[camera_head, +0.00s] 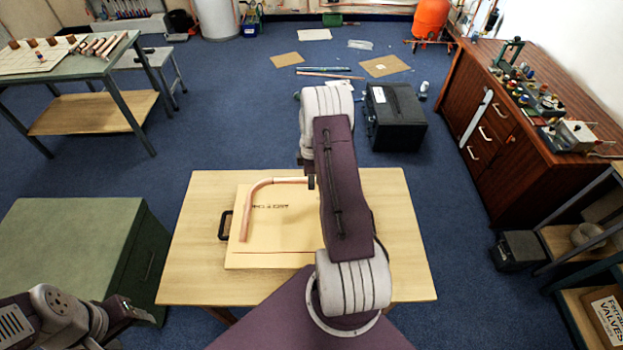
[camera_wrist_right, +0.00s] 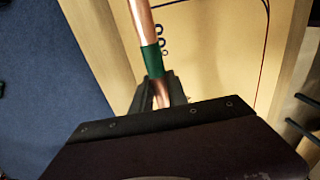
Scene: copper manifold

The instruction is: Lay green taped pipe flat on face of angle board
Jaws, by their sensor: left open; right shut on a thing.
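The copper pipe (camera_head: 247,212) has one rounded bend and lies over the pale angle board (camera_head: 275,245) in the head view. In the right wrist view the pipe (camera_wrist_right: 143,22) carries a green tape band (camera_wrist_right: 152,60). My right gripper (camera_wrist_right: 159,88) is shut on the pipe just below that band; my right arm hides the tape in the head view. I cannot tell whether the pipe touches the board face. The board shows dark lettering and a reddish line. My left gripper (camera_head: 138,309) is open and empty at lower left, apart from the board.
The board lies on a light wooden table (camera_head: 190,270), with a black handle (camera_head: 224,225) at its left. A green cabinet (camera_head: 70,230) stands to the left. A black case (camera_head: 393,115) sits on the blue floor behind. My right arm covers the board's right part.

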